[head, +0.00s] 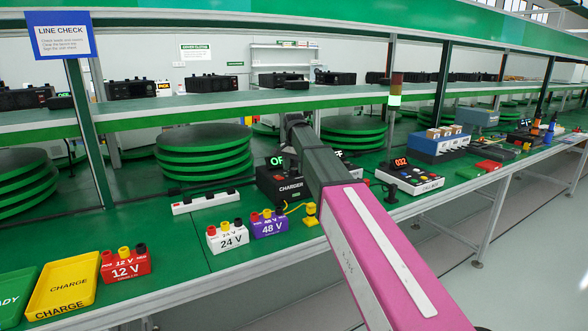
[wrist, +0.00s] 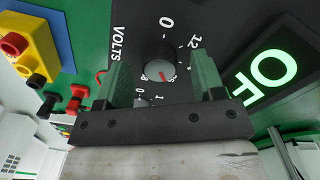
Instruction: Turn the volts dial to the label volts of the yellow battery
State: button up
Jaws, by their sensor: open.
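The black charger (head: 275,187) stands on the green bench in the head view, partly hidden by my arm. In the wrist view its volts dial (wrist: 157,50) is a dark round knob with a grey face and a red mark, beside the printed word VOLTS. My gripper (wrist: 162,74) is open, with one green finger at each side of the dial; whether they touch it I cannot tell. The gripper hides part of the scale.
A lit display (wrist: 272,80) reading OF, cut off, is right of the dial. A yellow CHARGE tray (head: 63,285) and white power strip (head: 205,201) are to the left. A meter box (head: 410,176) stands to the right.

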aim_at(294, 168)
notch_tip(294, 168, up, 10)
jog(key=shift+r, duration=0.15)
dwell(0.3)
